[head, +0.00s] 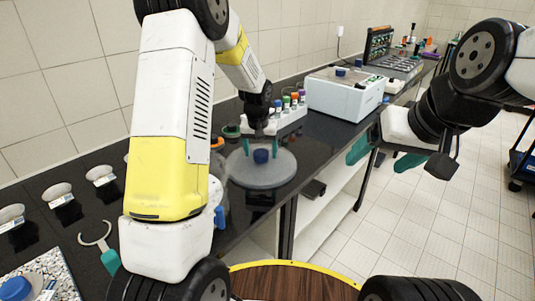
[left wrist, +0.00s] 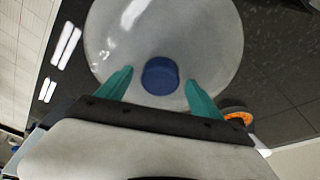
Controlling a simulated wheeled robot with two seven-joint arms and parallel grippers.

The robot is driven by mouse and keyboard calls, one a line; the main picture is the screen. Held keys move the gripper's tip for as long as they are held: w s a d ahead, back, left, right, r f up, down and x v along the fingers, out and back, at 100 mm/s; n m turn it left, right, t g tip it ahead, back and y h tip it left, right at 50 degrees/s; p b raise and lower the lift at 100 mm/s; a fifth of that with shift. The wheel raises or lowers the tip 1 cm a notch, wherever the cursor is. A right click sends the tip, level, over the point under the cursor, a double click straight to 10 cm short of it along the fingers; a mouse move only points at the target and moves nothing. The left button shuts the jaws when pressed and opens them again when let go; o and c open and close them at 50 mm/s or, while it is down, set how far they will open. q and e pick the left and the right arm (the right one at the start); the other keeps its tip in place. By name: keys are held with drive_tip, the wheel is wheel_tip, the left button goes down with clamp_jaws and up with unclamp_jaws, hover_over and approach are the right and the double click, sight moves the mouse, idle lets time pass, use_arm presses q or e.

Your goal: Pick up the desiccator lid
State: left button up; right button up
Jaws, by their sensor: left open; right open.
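The desiccator lid (head: 240,173) is a round, pale grey, translucent disc with a blue knob (head: 261,156) at its centre. It sits near the front edge of the black bench. My left gripper (head: 260,147) is open over the lid, pointing down, with one teal finger on each side of the knob. In the left wrist view the lid (left wrist: 205,35) fills the upper middle and the knob (left wrist: 160,76) lies between the fingertips, with a gap on both sides. My right gripper (head: 384,157) is open and empty, off the bench's front side. What is under the lid is mostly hidden.
A rack of colour-capped tubes (head: 290,112) stands behind the lid, with a white instrument (head: 344,96) right of it. An orange-rimmed item (left wrist: 237,117) lies close to my left gripper. Small dishes (head: 58,192) and a teal-handled tool (head: 110,260) are at left. Open shelves are below the bench.

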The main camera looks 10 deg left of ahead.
sight(261, 153)
use_arm(q)
clamp_jaws()
idle(0.3)
wheel_tip(261, 153, up, 10)
idle(0.6)
